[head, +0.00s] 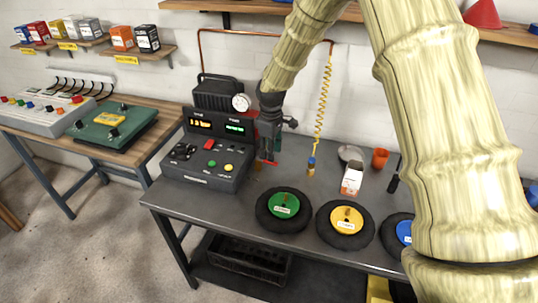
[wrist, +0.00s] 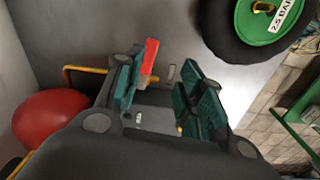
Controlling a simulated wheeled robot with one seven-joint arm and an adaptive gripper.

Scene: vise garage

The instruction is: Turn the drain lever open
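A red lever (wrist: 149,58) shows in the wrist view, close beside the inner side of my gripper's left finger. I cannot tell whether they touch. In the head view, a small red bar (head: 271,163) shows at the fingertips, low over the bench. My gripper (wrist: 168,92) is open, its two dark green fingers apart with clear space between them. In the head view my gripper (head: 266,155) points down beside the black console. A brass-coloured pipe (wrist: 85,72) runs behind the left finger. A rounded red body (wrist: 48,118) is at the left. The lever's mount is hidden.
A console (head: 205,160) with buttons and displays stands left of my gripper. Black wheels with green (head: 284,205) and yellow (head: 346,219) hubs lie at the bench front. A small box (head: 352,179), orange cup (head: 380,158) and coiled yellow hose (head: 323,105) are to the right.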

